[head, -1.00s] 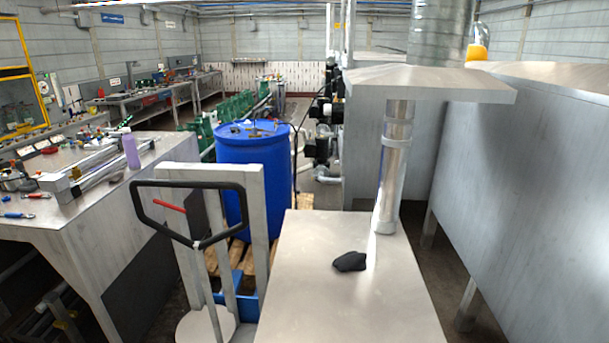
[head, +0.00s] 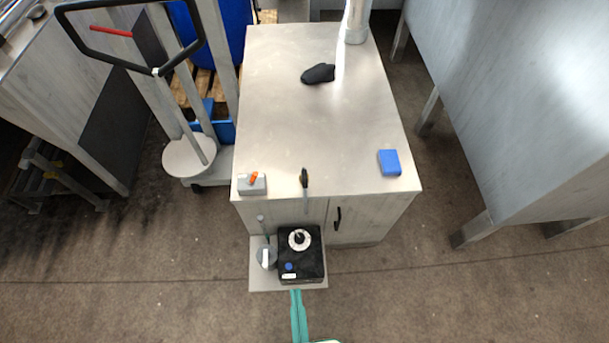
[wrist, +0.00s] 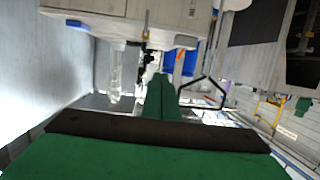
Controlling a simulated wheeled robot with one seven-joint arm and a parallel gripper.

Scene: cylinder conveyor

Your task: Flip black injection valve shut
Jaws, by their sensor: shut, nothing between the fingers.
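A small black valve (head: 304,178) stands at the front edge of the metal cabinet top, with a thin tube below it. A dark valve-like part also shows upright in the wrist view (wrist: 145,50), beyond my fingertips; its lever position is too small to tell. My gripper (head: 296,293) has green fingers, shut and empty. In the head view it is at the bottom, in front of a black box with a dial and apart from the valve. In the wrist view the shut fingers (wrist: 160,78) point toward the cabinet edge.
The cabinet top (head: 275,120) carries a grey block with an orange lever (head: 252,184), a blue box (head: 389,162) and a dark cloth-like lump (head: 318,73). The black dial box (head: 300,262) sits on a low shelf in front. A trolley (head: 210,140) stands left.

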